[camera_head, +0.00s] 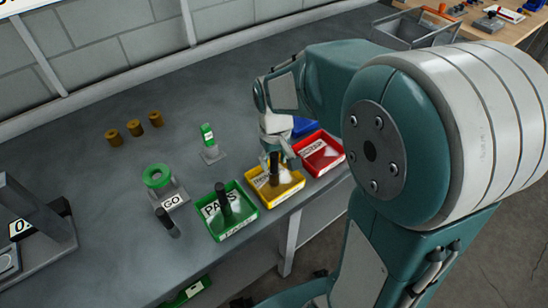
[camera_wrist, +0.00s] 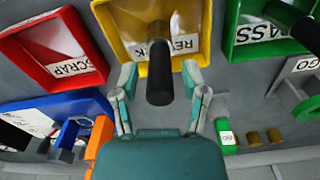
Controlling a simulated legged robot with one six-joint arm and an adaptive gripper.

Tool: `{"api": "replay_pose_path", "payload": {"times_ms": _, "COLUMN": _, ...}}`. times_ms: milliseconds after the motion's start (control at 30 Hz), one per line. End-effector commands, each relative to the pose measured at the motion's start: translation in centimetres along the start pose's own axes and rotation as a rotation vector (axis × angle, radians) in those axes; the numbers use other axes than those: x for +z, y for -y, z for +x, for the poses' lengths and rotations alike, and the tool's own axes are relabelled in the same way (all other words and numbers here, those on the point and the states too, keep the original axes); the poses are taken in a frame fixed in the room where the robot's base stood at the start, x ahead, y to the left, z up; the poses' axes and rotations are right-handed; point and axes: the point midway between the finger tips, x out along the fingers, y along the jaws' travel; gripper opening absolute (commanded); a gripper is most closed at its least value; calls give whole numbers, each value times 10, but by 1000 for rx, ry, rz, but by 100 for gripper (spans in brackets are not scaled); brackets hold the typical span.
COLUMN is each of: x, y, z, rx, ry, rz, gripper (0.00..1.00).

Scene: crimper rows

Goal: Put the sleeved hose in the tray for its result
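A black hose (camera_head: 274,170) stands in the yellow tray (camera_head: 292,191), whose label is partly hidden and shows "RE" and "K" in the wrist view. My gripper (camera_head: 277,155) is just above that tray. In the wrist view its fingers (camera_wrist: 160,75) are spread on both sides of the hose (camera_wrist: 160,88), with a gap on each side. Another black hose (camera_head: 223,200) stands in the green PASS tray (camera_head: 236,234). The red SCRAP tray (camera_head: 335,163) shows no hose.
A GO gauge with a green ring (camera_head: 158,176) stands left of the trays, with a short dark post (camera_head: 166,222) in front. Several brass sleeves (camera_head: 135,128) and a green-topped stand (camera_head: 208,140) are behind. A blue bin (camera_head: 304,126) lies behind the red tray. A device with a display (camera_head: 35,225) is at left.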

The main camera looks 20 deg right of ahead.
Motion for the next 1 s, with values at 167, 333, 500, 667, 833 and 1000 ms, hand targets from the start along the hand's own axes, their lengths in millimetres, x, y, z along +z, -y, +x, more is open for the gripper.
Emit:
{"api": "replay_pose_path", "payload": {"times_ms": 167, "x": 0, "y": 0, "z": 0, "rx": 0, "ry": 0, "rz": 0, "gripper": 65}}
{"api": "replay_pose_path", "payload": {"times_ms": 333, "x": 0, "y": 0, "z": -2, "rx": 0, "ry": -1, "rz": 0, "gripper": 65}}
{"api": "replay_pose_path", "payload": {"times_ms": 500, "x": -1, "y": 0, "z": -20, "rx": 1, "ry": -6, "rz": 0, "gripper": 65}}
{"api": "replay_pose_path", "payload": {"times_ms": 667, "x": -1, "y": 0, "z": -54, "rx": 1, "ry": -7, "rz": 0, "gripper": 65}}
{"api": "replay_pose_path", "payload": {"times_ms": 833, "x": -1, "y": 0, "z": -89, "rx": 1, "ry": -5, "rz": 0, "gripper": 65}}
{"api": "replay_pose_path", "payload": {"times_ms": 1000, "x": 0, "y": 0, "z": -114, "rx": 1, "ry": -3, "rz": 0, "gripper": 65}}
